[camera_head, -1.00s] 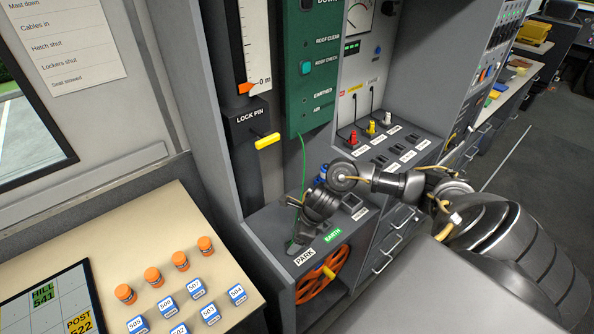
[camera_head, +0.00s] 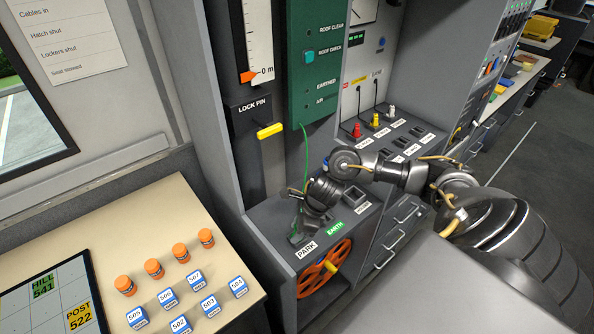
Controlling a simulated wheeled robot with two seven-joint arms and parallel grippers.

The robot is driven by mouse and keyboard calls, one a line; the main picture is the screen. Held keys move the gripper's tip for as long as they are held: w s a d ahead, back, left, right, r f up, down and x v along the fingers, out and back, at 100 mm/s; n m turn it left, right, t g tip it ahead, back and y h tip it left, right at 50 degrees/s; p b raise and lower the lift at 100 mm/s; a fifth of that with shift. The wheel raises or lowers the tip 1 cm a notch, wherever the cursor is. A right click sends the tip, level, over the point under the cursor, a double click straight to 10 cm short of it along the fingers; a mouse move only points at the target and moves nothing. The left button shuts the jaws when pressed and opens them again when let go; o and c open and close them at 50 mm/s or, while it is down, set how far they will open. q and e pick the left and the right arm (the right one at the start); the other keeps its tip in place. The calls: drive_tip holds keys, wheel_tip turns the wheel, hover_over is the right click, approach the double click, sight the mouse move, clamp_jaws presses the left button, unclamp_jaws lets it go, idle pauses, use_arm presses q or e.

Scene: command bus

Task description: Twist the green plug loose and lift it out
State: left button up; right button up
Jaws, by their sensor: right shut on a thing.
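My right gripper (camera_head: 308,222) is at the near-left end of the grey ledge, behind the EARTH label (camera_head: 335,227). Its jaws are shut on the green plug, which the fingers mostly hide. A thin green cable (camera_head: 305,155) runs from the green panel (camera_head: 313,75) down to the gripper. A dark socket spot (camera_head: 297,239) shows just below the fingers, near the PARK label (camera_head: 307,249). I cannot tell how far the plug stands clear of any socket. My left gripper is out of view.
Red (camera_head: 357,130), yellow (camera_head: 375,120) and white (camera_head: 391,111) plugs stand on the ledge behind my right arm. A yellow lock pin handle (camera_head: 269,131) sticks out at left.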

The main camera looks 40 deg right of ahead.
drive_tip(key=shift+f+n+g+y+b, duration=0.1)
drive_tip(key=shift+n+g+y+b, duration=0.2)
drive_tip(key=shift+n+b, duration=0.95)
drive_tip(key=shift+n+b, duration=0.35)
drive_tip(key=shift+b, duration=0.2)
drive_tip(key=shift+n+g+b, duration=0.6)
drive_tip(key=shift+n+b, duration=0.5)
drive_tip(key=shift+b, duration=0.25)
drive_tip(key=shift+n+g, duration=0.3)
drive_tip(key=shift+n, duration=0.4)
drive_tip(key=shift+y, duration=0.3)
